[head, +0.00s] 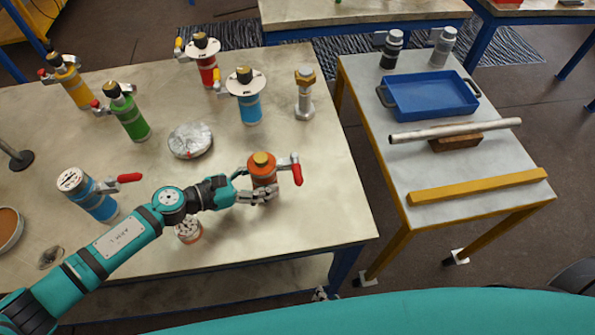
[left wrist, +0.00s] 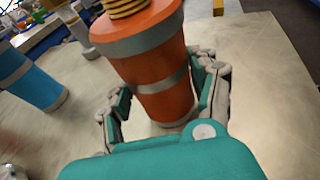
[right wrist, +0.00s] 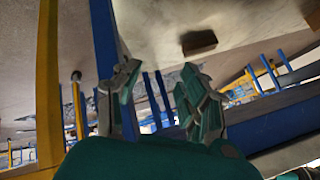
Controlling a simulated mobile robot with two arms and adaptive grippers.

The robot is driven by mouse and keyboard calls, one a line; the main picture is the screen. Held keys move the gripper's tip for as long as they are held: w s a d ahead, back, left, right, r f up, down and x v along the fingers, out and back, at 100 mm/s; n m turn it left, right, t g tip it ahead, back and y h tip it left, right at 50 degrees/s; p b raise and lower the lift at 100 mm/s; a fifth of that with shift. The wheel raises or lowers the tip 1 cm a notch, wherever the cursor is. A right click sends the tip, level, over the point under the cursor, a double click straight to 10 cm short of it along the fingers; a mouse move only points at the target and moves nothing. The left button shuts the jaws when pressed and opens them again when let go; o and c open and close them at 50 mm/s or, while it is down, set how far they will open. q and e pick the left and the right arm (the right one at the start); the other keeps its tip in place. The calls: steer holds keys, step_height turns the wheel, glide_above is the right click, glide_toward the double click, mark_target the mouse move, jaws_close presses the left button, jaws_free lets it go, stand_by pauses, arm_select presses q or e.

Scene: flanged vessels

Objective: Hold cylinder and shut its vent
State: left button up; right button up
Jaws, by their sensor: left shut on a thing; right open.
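The orange cylinder (head: 263,174) is upright over the right part of the large table, with a brass-coloured top and a red lever (head: 297,171) on its right side. The lever hangs roughly downward; the vent opening itself is not clear. My left gripper (head: 258,194) is shut on the cylinder's body from the left. In the left wrist view the orange body (left wrist: 155,65) is between the fingers (left wrist: 162,92); I cannot tell whether its base touches the table. My right gripper (right wrist: 158,84) is open and empty, low among table legs and undersides in the right wrist view.
Blue (head: 249,106), green (head: 128,118), red (head: 205,68) and yellow (head: 74,86) cylinders stand on the large table (head: 330,205). The side table holds a blue tray (head: 431,94) and bars.

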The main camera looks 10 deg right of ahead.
steer(key=w+d+r+m+t, duration=0.2)
steer(key=w+r+m+t, duration=0.15)
steer(key=r, duration=1.15)
steer(key=n+t+y, duration=0.2)
steer(key=n+t, duration=0.1)
glide_toward(297, 174)
steer(key=shift+m+g, duration=0.25)
steer(key=shift+g, duration=0.1)
steer(key=x, duration=1.1)
steer(key=shift+d+f, duration=0.1)
steer(key=shift+d, duration=0.15)
jaws_close()
